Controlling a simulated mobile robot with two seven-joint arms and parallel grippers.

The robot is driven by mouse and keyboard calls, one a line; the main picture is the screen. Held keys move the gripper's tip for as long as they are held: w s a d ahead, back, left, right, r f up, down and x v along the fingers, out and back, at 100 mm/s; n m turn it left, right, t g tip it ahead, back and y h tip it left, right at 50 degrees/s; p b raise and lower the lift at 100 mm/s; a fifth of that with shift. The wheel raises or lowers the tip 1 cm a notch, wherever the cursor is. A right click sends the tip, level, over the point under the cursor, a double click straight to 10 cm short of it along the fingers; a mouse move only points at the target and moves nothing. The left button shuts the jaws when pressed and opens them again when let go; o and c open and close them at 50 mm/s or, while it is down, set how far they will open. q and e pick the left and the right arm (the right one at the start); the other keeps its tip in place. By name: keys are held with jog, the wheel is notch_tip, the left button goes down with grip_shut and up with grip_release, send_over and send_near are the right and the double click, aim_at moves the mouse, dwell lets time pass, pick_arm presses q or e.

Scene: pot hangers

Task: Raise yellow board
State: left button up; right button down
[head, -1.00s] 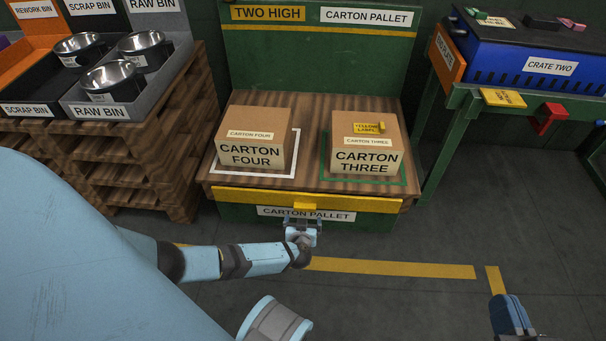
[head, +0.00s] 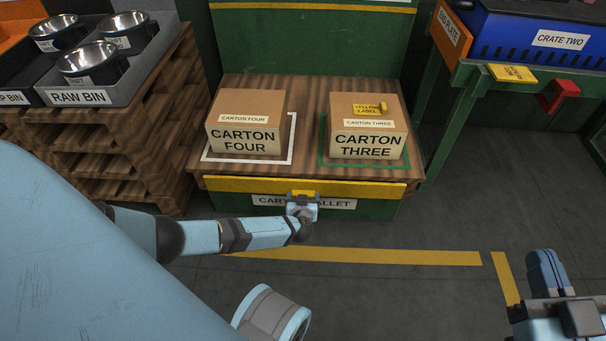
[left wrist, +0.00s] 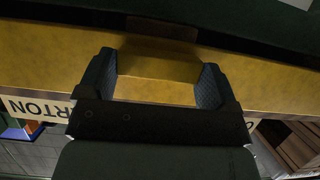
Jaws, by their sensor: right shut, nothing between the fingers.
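The yellow board (head: 365,188) is a long bar across the front edge of the carton pallet stand, below the wooden top. A small yellow tab sticks out at its middle. My left gripper (head: 302,195) is at this tab. In the left wrist view, the left gripper's fingers (left wrist: 157,82) stand on both sides of the tab, with the board (left wrist: 55,52) behind them. I cannot tell whether they press on it. My right gripper (head: 547,272) is shut and empty over the floor at lower right, apart from the board.
Carton four (head: 246,122) and carton three (head: 367,126) stand on the wooden top (head: 310,125) above the board. The raw bin (head: 140,75) rests on stacked pallets at left. A green table (head: 465,72) with crate two (head: 560,40) is at right.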

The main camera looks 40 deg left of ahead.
aim_at(304, 183)
pick_arm(q)
jog(key=c, duration=0.4)
jog(key=r+p, duration=0.1)
jog(key=w+r+p, duration=0.1)
jog(key=p, duration=0.1)
jog(key=r+p, duration=0.2)
jog(key=shift+w+a, duration=0.2)
jog(key=shift+a, duration=0.05)
jog(key=r+p, duration=0.1)
jog(key=p, duration=0.2)
jog(key=shift+s, duration=0.1)
jog(key=r+p, duration=0.1)
jog(key=p, duration=0.1)
jog(key=r+p, duration=0.1)
jog(key=p, duration=0.2)
jog(key=shift+s+d+r, duration=0.2)
jog(key=shift+s+r, duration=0.1)
jog(key=shift+s, duration=0.05)
jog(key=shift+p, duration=0.35)
jog(key=shift+s+f, duration=0.1)
jog(key=shift+d, duration=0.1)
pick_arm(e)
jog(key=s+a+r+m+t+h, duration=0.1)
jog(key=s+r+m, duration=0.2)
jog(key=r, duration=0.6)
jog(key=shift+m+t, duration=0.4)
jog(key=shift+m, duration=0.8)
jog(key=shift+r, duration=0.1)
